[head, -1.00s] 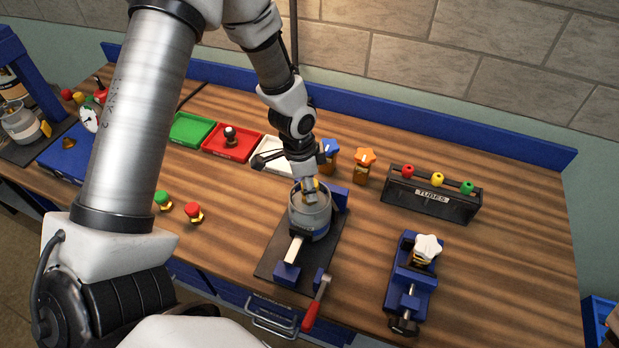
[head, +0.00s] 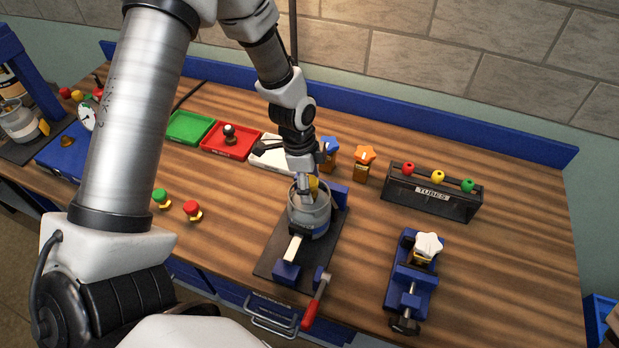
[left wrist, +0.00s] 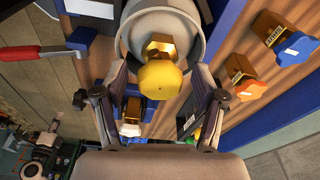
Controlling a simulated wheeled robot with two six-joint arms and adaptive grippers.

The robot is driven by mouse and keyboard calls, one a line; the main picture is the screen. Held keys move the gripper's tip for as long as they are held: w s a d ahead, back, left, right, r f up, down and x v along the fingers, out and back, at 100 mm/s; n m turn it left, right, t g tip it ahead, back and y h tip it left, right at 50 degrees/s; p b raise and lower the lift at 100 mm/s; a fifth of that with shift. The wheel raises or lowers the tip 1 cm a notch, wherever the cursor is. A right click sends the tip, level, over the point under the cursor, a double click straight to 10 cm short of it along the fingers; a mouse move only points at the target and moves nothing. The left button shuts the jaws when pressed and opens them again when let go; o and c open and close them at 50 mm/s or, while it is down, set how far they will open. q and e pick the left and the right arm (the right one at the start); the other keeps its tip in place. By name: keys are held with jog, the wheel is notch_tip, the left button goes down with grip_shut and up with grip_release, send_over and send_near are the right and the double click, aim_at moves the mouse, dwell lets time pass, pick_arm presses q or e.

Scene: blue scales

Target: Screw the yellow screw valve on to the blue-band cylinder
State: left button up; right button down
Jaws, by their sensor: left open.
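The grey cylinder (head: 308,215) with a blue band stands upright in a blue clamp on a dark plate (head: 268,262). The yellow screw valve, a rounded yellow knob (left wrist: 160,77) on a brass hex fitting (left wrist: 159,47), is at the cylinder's top opening; it also shows partly behind my fingers in the head view (head: 313,184). How far the thread is engaged is hidden. My left gripper (head: 307,192) points down over the cylinder top. In the left wrist view its open fingers (left wrist: 161,75) stand on both sides of the knob, with gaps visible. My right gripper is not in view.
Blue-topped (head: 328,150) and orange-topped (head: 365,160) valves stand close behind the cylinder. A red-handled crank (head: 315,302) sticks out in front. A black tubes rack (head: 430,200) and a blue vise with a white-topped valve (head: 428,245) are to the right. Green and red knobs (head: 192,209) lie left.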

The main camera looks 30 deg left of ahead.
pick_arm(q)
notch_tip(320, 180, up, 12)
jog(key=a, duration=0.1)
jog(key=shift+s+a, duration=0.3)
jog(key=shift+s, duration=0.05)
jog(key=shift+f, duration=0.1)
